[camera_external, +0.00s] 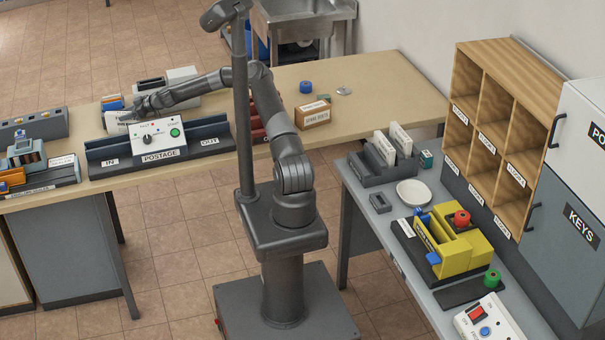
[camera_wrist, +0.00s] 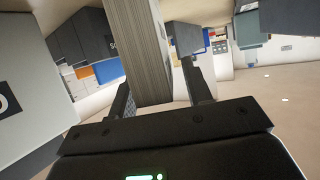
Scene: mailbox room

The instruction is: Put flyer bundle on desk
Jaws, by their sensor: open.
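The flyer bundle (camera_wrist: 140,45) appears in the wrist view as a thick stack of pale sheet edges, tilted in the picture. It stands between the two fingers of my open gripper (camera_wrist: 160,95). I cannot tell whether either finger touches it. In the external view my gripper (camera_external: 143,106) is low over the back desk (camera_external: 385,85), just behind the postage machine. A white, partly hidden thing (camera_external: 116,122) at its left there is likely the bundle. My gripper and the postage machine hide much of that spot.
The postage machine (camera_external: 158,133) sits in a dark in/out tray right in front of my gripper. A sorter with blue and orange items (camera_external: 113,103) is close behind. A brown box (camera_external: 312,114) and blue roll (camera_external: 306,87) stand to the right. The desk's right end has free room.

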